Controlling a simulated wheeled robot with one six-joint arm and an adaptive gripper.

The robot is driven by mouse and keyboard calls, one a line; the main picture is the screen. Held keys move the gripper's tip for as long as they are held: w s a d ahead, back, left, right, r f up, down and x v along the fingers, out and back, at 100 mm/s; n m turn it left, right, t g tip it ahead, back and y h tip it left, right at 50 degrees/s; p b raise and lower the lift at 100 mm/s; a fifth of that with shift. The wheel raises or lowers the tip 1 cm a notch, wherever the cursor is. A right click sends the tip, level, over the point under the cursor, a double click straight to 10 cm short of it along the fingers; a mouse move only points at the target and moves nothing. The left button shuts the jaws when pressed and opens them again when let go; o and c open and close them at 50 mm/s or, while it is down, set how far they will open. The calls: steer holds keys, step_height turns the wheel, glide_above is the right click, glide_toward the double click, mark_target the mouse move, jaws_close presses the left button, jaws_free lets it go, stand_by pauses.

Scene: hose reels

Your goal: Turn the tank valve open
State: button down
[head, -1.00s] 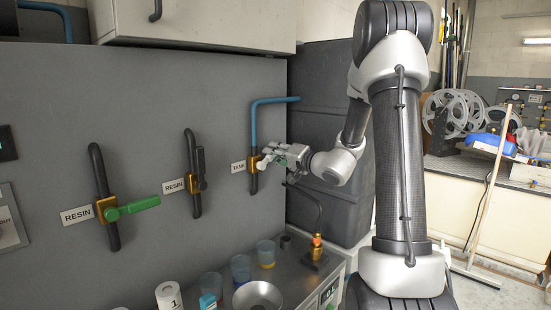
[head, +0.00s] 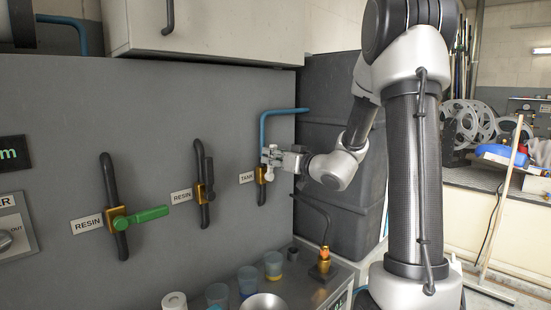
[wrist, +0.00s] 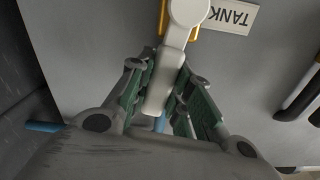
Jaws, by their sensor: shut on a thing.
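The tank valve (head: 262,174) is a small brass body on a dark pipe, beside the TANK label (head: 246,177). In the wrist view its pale lever (wrist: 164,85) runs from a round hub down between my fingers. My gripper (head: 275,156) is at the valve from the right in the head view. In the wrist view my gripper (wrist: 168,75) is shut on the lever, with green-padded fingers on both sides of it. The fingers and lever are small in the head view, so the lever's exact angle is hard to tell there.
Two RESIN valves stand to the left, one with a green lever (head: 148,214) and one with a dark lever (head: 209,172). A blue pipe (head: 283,111) runs above the tank valve. Cups (head: 247,279) and a brass fitting (head: 324,260) stand on the bench below.

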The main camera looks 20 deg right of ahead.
steer(key=shift+s+a+f+n, duration=0.1)
steer(key=shift+s+a+n, duration=0.15)
steer(key=shift+a+n, duration=0.5)
steer(key=shift+d+n, duration=0.2)
steer(key=shift+n, duration=0.05)
steer(key=c, duration=1.3)
jaws_free()
steer(key=v, duration=1.2)
